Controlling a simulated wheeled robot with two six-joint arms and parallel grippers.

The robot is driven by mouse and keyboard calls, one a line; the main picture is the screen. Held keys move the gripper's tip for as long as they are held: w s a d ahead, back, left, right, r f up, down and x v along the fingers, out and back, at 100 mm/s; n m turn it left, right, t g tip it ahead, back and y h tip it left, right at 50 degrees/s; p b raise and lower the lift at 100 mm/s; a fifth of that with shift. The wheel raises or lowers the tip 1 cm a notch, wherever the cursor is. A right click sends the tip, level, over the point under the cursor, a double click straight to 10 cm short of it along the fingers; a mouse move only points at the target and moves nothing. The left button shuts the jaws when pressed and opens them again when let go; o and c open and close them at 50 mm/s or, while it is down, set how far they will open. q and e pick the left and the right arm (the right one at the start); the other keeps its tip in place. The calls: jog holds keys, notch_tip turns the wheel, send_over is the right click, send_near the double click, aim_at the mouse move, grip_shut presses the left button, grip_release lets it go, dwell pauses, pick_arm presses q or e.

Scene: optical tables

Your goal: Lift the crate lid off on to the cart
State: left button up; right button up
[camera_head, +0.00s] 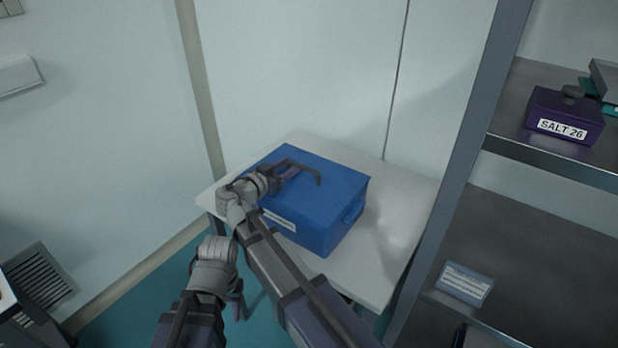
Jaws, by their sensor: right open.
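A blue crate (335,232) stands on a small white-topped table (385,262), with a label on its front face and a handle on its right side. Its flat blue top (335,178) is on; I cannot make out a seam between lid and crate. My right gripper (303,177) is open over the left part of the top, its dark fingers pointing right. I cannot tell whether they touch it. My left gripper (240,302) is lower, in front of the table and apart from the crate; its jaws are too hidden to judge. I cannot identify a cart for certain.
A metal shelf unit (545,230) stands close on the right, with a purple SALT 26 box (563,115) and a label card (464,282). A wall is behind the table. A dark-framed piece of furniture (35,325) is cut off at lower left.

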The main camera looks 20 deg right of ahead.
jog(key=shift+s+a, duration=0.1)
jog(key=shift+a, duration=0.1)
jog(key=shift+c, duration=0.2)
jog(key=shift+d, duration=0.15)
jog(key=c, duration=0.3)
grip_shut()
dwell(0.5)
